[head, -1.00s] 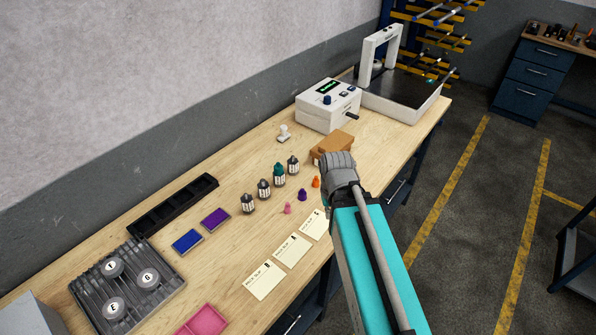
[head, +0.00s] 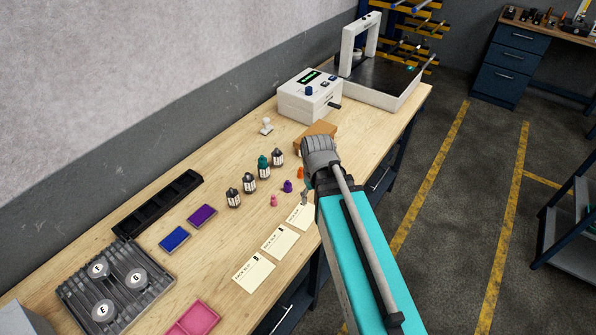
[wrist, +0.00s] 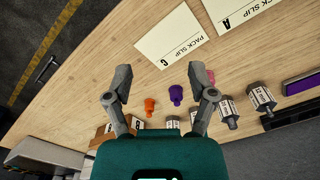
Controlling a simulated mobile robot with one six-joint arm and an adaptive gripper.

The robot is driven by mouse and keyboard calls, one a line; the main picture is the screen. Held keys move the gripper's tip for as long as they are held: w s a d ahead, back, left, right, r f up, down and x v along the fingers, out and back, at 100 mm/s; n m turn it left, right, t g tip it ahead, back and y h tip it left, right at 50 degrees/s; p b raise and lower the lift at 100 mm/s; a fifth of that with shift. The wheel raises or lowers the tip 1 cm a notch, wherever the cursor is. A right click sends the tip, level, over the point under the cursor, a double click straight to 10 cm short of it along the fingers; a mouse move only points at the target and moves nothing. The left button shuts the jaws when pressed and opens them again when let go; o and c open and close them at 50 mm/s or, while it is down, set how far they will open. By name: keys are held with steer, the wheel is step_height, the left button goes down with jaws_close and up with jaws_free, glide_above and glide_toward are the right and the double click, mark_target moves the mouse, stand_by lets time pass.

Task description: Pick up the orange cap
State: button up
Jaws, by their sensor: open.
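The small orange cap (head: 301,173) stands on the wooden bench, just left of my arm in the head view. In the wrist view the orange cap (wrist: 150,106) lies between my two fingers, nearer the left one, with the purple cap (wrist: 176,95) beside it to the right. My gripper (wrist: 158,84) is open and empty above the bench, its fingers spread wide around both caps in the picture. In the head view my arm hides most of the gripper; a fingertip shows near the purple cap (head: 287,186). A pink cap (head: 274,201) stands further left.
Pack slips (head: 280,240) lie along the front edge. A brown box (head: 317,133) stands behind the caps, partly hidden by my arm. A white device (head: 309,96) is further back.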

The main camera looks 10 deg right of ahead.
mark_target(301, 171)
steer(key=w+d+r+n+p, duration=0.1)
steer(key=w+r+n+p, duration=0.1)
steer(key=w+n, duration=1.3)
steer(key=w, duration=0.6)
steer(key=shift+r+n, duration=0.25)
steer(key=shift+n, duration=0.15)
steer(key=shift+f, duration=0.1)
step_height(301, 171, down, 8)
steer(key=b, duration=0.8)
steer(key=shift+f, duration=0.25)
steer(key=shift+w+a+f+b, duration=0.1)
steer(key=shift+a+f+b, duration=0.05)
steer(key=shift+f+b, duration=2.5)
steer(key=shift+r, duration=0.1)
steer(key=shift+c, duration=0.3)
steer(key=c, duration=0.7)
